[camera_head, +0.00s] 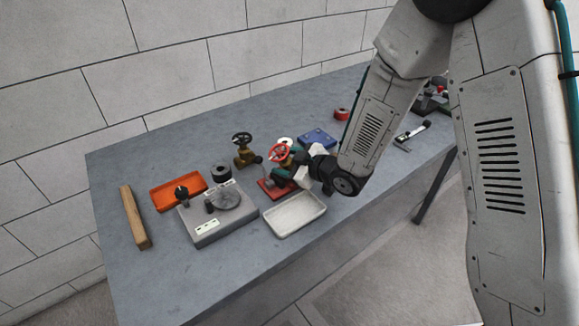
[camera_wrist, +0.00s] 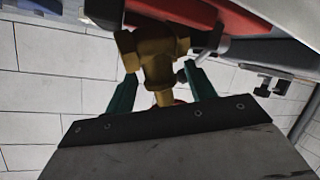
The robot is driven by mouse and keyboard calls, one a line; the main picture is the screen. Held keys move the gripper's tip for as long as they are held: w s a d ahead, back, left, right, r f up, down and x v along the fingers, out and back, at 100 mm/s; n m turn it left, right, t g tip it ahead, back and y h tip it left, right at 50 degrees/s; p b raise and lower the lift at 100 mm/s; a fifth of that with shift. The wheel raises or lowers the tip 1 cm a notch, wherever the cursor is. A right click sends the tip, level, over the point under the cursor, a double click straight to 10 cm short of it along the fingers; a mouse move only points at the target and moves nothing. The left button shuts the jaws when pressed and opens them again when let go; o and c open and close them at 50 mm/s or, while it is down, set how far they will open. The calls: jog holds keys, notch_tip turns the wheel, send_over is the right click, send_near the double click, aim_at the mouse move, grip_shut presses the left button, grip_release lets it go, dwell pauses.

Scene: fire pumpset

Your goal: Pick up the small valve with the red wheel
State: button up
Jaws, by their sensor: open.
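The small valve has a red wheel (camera_head: 280,153) and stands over a red pad (camera_head: 268,190) on the grey table in the head view. In the wrist view its brass body (camera_wrist: 155,55) lies between the two green fingers, with a small red bit showing low behind the palm edge. My gripper (camera_wrist: 160,72) is open around the valve, with a finger on each side. Whether either finger touches it I cannot tell. In the head view my wrist comes in from the right and hides part of the valve.
A second brass valve with a dark wheel (camera_head: 242,149) stands just left. A white tray (camera_head: 295,229), a grey block with fittings (camera_head: 208,232), an orange tray (camera_head: 160,199), a wooden bar (camera_head: 134,220) and a blue box (camera_head: 318,139) lie around. The table's front left is clear.

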jog(key=shift+w+a, duration=0.1)
jog(key=shift+a, duration=0.05)
jog(key=shift+c, duration=0.3)
jog(key=c, duration=1)
grip_shut()
jog(key=shift+r, duration=0.15)
